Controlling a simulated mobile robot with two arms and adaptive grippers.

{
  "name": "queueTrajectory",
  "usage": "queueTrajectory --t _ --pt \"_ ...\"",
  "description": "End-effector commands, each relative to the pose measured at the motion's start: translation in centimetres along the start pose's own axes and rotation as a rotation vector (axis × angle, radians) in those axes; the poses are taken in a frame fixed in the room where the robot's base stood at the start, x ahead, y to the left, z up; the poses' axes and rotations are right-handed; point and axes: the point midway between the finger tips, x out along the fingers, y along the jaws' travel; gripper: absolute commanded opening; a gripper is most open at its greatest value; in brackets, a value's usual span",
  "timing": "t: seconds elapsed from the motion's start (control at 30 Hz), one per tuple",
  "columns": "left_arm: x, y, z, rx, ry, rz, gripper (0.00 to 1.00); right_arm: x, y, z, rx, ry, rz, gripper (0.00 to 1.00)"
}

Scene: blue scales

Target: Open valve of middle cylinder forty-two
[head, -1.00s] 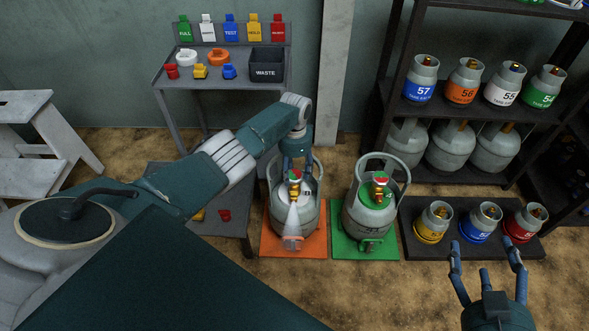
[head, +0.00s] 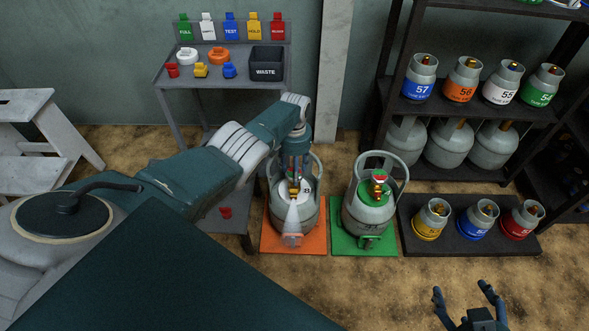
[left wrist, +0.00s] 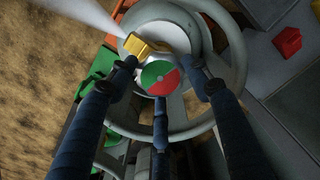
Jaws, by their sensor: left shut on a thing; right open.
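A grey gas cylinder (head: 310,212) with a white top stands upright on an orange mat (head: 270,240). Its number is not readable to me. Its round red-and-green valve knob (left wrist: 160,78) sits above a brass valve (left wrist: 137,45) in the left wrist view. My left gripper (head: 294,174) reaches down from above, its fingers closed around that knob. A white spray cone (head: 291,222) comes from the valve toward the front of the mat. A similar cylinder (head: 368,212) with a green top stands on a green mat (head: 340,245). My right gripper (head: 462,289) is open and empty at the bottom right.
A dark tray (head: 470,245) with yellow, blue and red banded small cylinders lies to the right. A dark shelf rack (head: 395,75) with more cylinders stands behind it. A grey tag cart (head: 215,88) with a waste bin (head: 266,62) is behind my left arm. Front floor is clear.

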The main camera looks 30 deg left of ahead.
Motion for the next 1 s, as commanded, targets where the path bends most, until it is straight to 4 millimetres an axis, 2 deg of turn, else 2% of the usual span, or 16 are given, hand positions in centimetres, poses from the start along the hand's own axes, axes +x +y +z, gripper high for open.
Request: queueTrajectory --t 0.03,0.63,0.67,0.73,1.0 --pt "-0.45 0.48 -0.77 -0.012 0.021 0.009 0.23 -0.03 0.02 0.11 0.000 -0.005 0.000 0.68" --pt "-0.55 0.30 -0.88 -0.047 0.023 0.006 0.23 -0.08 0.06 0.43 0.000 -0.018 0.001 0.68" --pt "-0.55 0.30 -0.88 -0.047 0.023 0.006 0.53 -0.08 0.06 0.42 0.000 -0.018 0.001 0.68" --pt "-0.53 0.26 -0.84 -0.046 0.022 0.005 0.67 -0.08 0.06 0.41 0.000 -0.017 0.001 0.68" --pt "-0.26 0.03 -0.43 -0.047 0.012 0.001 0.68 -0.09 0.06 0.48 0.000 -0.017 0.001 0.68"
